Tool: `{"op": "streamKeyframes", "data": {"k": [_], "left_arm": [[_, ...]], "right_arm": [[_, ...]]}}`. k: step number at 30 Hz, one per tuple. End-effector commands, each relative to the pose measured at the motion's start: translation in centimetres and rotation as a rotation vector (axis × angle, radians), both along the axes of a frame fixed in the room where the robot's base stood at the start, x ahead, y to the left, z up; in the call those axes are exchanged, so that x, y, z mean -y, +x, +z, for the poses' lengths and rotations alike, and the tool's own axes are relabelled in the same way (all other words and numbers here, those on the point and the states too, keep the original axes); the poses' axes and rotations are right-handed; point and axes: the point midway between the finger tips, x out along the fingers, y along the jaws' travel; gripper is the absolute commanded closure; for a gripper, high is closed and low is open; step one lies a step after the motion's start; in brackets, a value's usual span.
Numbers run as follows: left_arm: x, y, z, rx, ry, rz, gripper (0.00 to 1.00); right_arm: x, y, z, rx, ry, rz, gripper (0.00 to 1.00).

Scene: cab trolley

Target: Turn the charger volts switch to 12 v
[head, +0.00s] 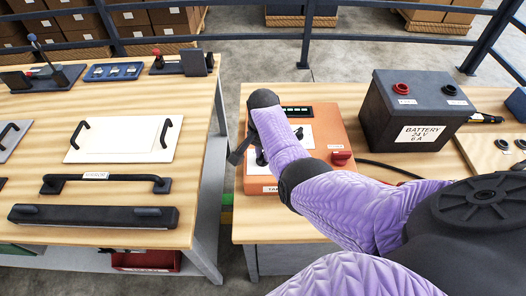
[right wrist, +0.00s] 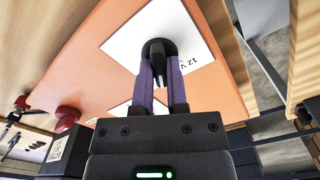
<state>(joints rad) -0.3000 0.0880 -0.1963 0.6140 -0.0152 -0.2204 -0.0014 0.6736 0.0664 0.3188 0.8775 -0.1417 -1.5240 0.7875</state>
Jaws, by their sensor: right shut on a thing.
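The orange charger (head: 335,130) lies on the right-hand table, with white panels on its top and partly covered by my right arm. In the right wrist view, a black volts switch (right wrist: 155,48) stands on a white plate (right wrist: 185,28) of the charger. A "12 V" mark shows beside it. My right gripper (right wrist: 160,78) has its two purple fingers on either side of the switch's black grip and is shut on it. Which mark the switch points to, I cannot tell. In the head view my arm hides most of this contact. My left gripper is not in view.
A dark battery (head: 415,110) marked 24 V stands right of the charger. A red knob (head: 341,157) sits on the charger's right side, and a black cable runs off beside it. The left table (head: 200,100) holds handles and panels. A gap separates the tables.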

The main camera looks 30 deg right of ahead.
Motion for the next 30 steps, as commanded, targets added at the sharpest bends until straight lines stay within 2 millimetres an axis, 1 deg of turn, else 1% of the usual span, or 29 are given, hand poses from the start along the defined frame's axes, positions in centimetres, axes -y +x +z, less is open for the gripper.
{"op": "streamKeyframes", "data": {"k": [5,11,17,23,30], "left_arm": [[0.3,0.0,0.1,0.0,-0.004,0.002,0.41],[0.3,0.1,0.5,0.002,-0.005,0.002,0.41],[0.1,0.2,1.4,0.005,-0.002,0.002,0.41],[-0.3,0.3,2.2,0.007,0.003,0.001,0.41],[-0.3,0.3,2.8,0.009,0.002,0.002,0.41]], "right_arm": [[0.0,0.0,0.0,-0.001,0.0,0.007,1.0],[0.0,0.0,0.1,-0.002,-0.001,0.07,1.0],[0.0,0.0,0.2,-0.003,-0.001,0.213,1.0],[0.0,0.1,0.2,-0.001,-0.002,0.401,1.0],[-0.1,0.1,0.1,-0.002,0.0,0.627,1.0]]}}
